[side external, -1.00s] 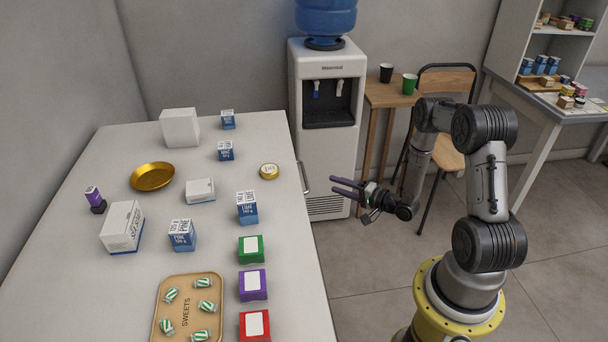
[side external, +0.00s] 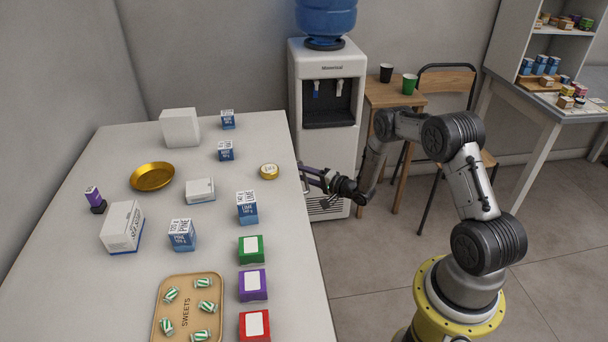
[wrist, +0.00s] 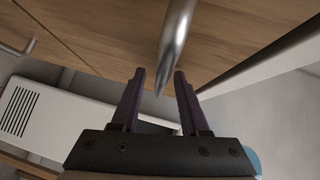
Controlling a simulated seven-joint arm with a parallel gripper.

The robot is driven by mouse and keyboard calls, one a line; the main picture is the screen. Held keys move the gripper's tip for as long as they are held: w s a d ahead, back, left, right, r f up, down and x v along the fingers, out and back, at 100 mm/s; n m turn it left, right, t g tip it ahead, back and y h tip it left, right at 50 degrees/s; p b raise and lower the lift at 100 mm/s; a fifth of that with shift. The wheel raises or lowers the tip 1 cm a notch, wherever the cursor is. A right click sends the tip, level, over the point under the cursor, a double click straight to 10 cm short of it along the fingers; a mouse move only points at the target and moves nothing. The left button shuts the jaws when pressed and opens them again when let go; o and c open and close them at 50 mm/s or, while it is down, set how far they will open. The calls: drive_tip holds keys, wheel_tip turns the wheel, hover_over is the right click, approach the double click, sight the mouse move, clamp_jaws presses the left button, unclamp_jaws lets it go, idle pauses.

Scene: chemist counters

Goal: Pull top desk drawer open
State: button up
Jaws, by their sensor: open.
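The white desk (side external: 285,215) fills the left of the side view. In the wrist view its wooden drawer front (wrist: 110,30) shows with a metal bar handle (wrist: 176,42). My gripper (side external: 305,177) is at the desk's right edge, fingers pointing toward the desk. In the wrist view my gripper (wrist: 162,85) is open, and the lower end of the handle lies between its two purple fingertips. I cannot tell whether the fingers touch the handle. A second handle (wrist: 22,48) shows at the left of the wrist view.
A white water dispenser (side external: 325,150) stands close behind my gripper. Boxes, a gold bowl (side external: 152,176) and a sweets tray (side external: 161,312) sit on the desk. A wooden table (side external: 390,98) and a chair (side external: 445,85) stand at the back.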

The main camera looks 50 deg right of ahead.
clamp_jaws()
idle(1.4)
